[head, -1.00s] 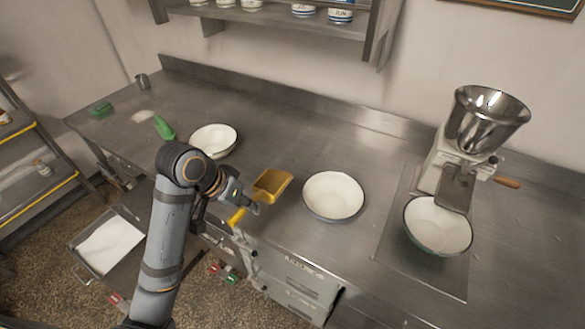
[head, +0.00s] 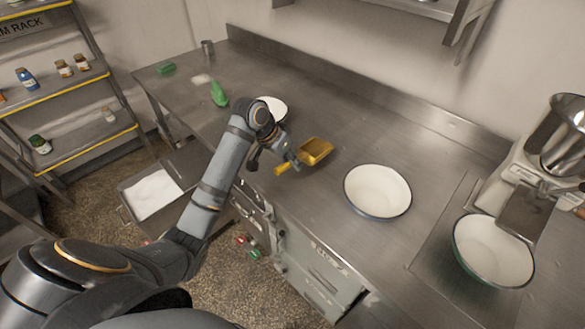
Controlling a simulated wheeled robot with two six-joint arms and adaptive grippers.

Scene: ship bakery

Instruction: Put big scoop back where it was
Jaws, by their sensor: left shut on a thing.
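The big scoop (head: 317,149) is yellow, with its pan to the right of my left gripper and its handle end sticking out at the lower left. My left gripper (head: 293,158) is shut on the scoop near its handle, at the front edge of the steel counter. I cannot tell whether the scoop touches the counter. A smaller green scoop (head: 219,94) lies farther back on the counter, near a small white heap (head: 201,79). My right gripper is out of view.
A white bowl (head: 377,190) stands right of the scoop, and another bowl (head: 272,106) is partly behind my arm. A tray of white powder (head: 153,193) is low at the left. The counter behind the scoop is clear.

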